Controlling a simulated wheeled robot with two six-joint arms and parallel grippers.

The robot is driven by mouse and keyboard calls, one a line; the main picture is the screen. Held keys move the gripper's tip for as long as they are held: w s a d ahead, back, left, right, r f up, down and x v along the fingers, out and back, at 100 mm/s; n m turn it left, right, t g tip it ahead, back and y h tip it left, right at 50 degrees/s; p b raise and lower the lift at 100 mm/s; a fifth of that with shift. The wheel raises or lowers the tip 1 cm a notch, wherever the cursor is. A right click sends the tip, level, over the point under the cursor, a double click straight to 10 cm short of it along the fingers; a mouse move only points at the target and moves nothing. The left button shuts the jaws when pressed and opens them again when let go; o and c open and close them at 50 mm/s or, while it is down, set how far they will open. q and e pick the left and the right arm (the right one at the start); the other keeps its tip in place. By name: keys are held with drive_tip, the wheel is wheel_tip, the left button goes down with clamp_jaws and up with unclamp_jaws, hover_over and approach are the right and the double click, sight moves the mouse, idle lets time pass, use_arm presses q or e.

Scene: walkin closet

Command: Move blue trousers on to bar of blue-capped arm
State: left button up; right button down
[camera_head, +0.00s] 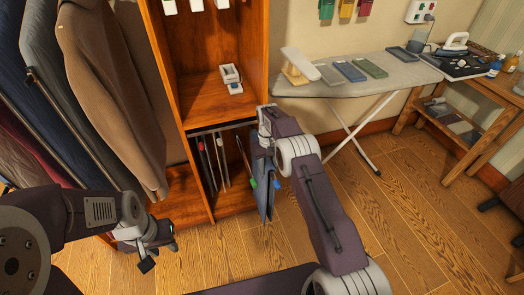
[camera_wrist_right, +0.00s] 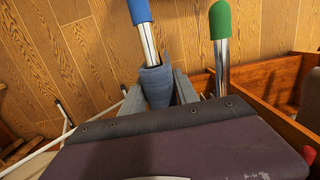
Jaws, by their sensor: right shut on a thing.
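The blue trousers (camera_head: 263,170) hang folded at the right front of the cabinet's lower bay. My right gripper is shut on them; in the right wrist view its fingers (camera_wrist_right: 158,98) lie on either side of the rolled blue cloth (camera_wrist_right: 157,84). The blue-capped arm (camera_wrist_right: 146,40) is a chrome bar that lines up with this cloth, which appears to wrap around it; whether its weight rests on the bar I cannot tell. A green-capped arm (camera_wrist_right: 221,55) beside it is bare. My left gripper (camera_head: 160,254) is open and empty at lower left.
Several trousers hang in the wooden cabinet's lower bay (camera_head: 213,160). Jackets (camera_head: 110,90) hang at left. An ironing board (camera_head: 340,82) with folded cloths stands right, its white legs reaching the floor. A wooden table (camera_head: 490,85) is beyond. The floor in front is clear.

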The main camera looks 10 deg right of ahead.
drive_tip(key=shift+r+p, duration=0.2)
drive_tip(key=shift+p, duration=0.15)
drive_tip(key=shift+f, duration=0.1)
drive_tip(key=shift+f, duration=0.2)
drive_tip(key=c, duration=0.8)
unclamp_jaws()
drive_tip(key=shift+c, duration=0.2)
drive_tip(key=shift+s, duration=0.1)
drive_tip(key=r, duration=0.3)
drive_tip(key=r+p, duration=0.1)
drive_tip(key=r, duration=0.2)
drive_tip(key=w+r, duration=0.1)
drive_tip(key=r, duration=0.2)
drive_tip(key=shift+p, duration=0.35)
